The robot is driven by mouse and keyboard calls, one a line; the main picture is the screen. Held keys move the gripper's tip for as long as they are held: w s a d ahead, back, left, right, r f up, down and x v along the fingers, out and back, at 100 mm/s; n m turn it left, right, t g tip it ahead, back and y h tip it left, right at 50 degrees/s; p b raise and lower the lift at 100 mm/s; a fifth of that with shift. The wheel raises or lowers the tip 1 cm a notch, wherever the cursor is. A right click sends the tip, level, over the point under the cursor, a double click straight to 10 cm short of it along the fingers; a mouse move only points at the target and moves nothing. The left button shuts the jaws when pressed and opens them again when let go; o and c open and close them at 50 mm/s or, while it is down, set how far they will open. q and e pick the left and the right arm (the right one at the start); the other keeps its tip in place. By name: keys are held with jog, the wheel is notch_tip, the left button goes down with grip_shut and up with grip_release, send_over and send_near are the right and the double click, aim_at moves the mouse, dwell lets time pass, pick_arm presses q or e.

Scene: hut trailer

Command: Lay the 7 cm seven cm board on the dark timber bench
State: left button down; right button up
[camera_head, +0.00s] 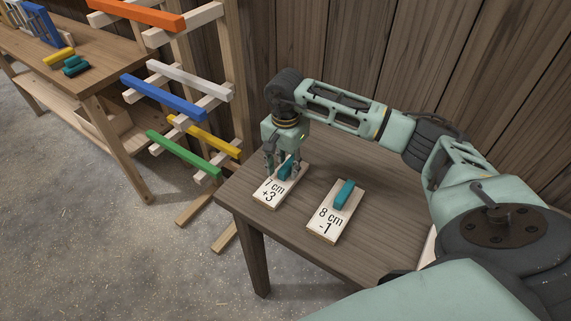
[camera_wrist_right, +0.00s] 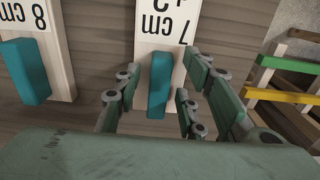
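The 7 cm board (camera_head: 268,194), pale with "7 cm +3" on it and a teal handle, lies flat on the dark timber bench (camera_head: 365,225) near its left edge. In the right wrist view the board (camera_wrist_right: 165,30) is upside down in the picture, and its teal handle (camera_wrist_right: 158,85) stands between my right gripper's fingers. My right gripper (camera_head: 283,170) points down over the handle end of the board. It is open (camera_wrist_right: 160,95), with gaps on both sides of the handle. My left gripper is not in view.
The 8 cm board (camera_head: 325,222), marked "-1" with a teal handle, lies right of the 7 cm board. A rack with coloured bars (camera_head: 172,98) stands left of the bench. Another wooden table (camera_head: 95,72) is farther left. A timber wall stands behind the bench.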

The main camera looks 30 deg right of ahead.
aim_at(285, 167)
jog(key=shift+r, duration=0.1)
notch_tip(285, 167, up, 12)
jog(key=b, duration=0.3)
dwell(0.3)
